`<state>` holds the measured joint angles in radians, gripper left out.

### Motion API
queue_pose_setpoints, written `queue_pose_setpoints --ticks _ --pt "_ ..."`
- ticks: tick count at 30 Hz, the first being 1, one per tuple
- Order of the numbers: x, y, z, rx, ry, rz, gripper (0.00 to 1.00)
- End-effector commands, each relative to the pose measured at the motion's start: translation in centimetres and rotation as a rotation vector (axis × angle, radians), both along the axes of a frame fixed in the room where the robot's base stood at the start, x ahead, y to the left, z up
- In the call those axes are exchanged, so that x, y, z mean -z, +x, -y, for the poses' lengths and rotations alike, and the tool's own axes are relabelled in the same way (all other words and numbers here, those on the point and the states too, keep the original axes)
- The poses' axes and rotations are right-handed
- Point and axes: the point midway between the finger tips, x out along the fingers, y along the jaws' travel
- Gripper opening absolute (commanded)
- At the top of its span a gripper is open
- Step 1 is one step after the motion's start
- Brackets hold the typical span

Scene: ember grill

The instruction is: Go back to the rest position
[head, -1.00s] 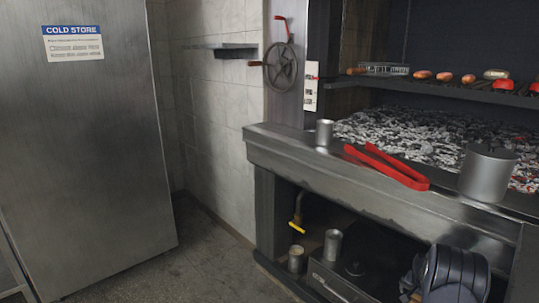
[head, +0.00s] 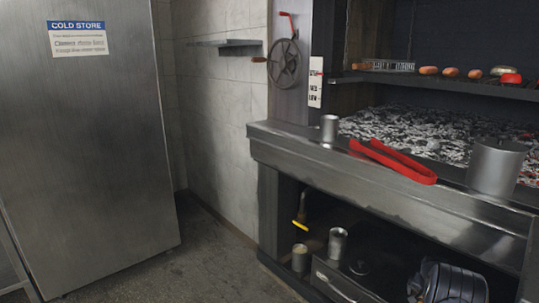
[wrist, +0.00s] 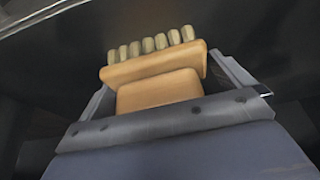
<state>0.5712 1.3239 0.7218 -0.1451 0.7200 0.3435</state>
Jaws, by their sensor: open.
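My gripper (wrist: 160,62) shows in the wrist view with its grey fingers apart, one on each side. Between them is a tan block (wrist: 158,90) with a row of several pale pegs or bristle tufts along its far edge. I cannot tell whether the fingers touch it. In the head view a dark, rounded part of my arm (head: 452,284) is low at the right, beside the open space under the grill counter. The gripper itself is not clearly visible there.
The steel grill counter (head: 300,155) carries red tongs (head: 395,160), a small metal cup (head: 329,128) and a large metal pot (head: 496,166). Embers lie behind. Cups stand on the low shelf. The cold store door (head: 100,150) is left; floor between is clear.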

Motion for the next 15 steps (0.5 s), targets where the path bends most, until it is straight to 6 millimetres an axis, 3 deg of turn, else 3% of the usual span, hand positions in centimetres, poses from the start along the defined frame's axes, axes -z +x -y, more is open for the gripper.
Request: queue_pose_setpoints --ticks 5,12,15 --pt "-1.4 -0.2 -0.3 0.000 -0.001 0.001 1.00" --pt "-4.9 -1.4 -1.7 -0.002 -0.001 0.000 1.00" --pt "-5.0 -2.2 -2.5 -0.001 0.000 -0.002 1.00"
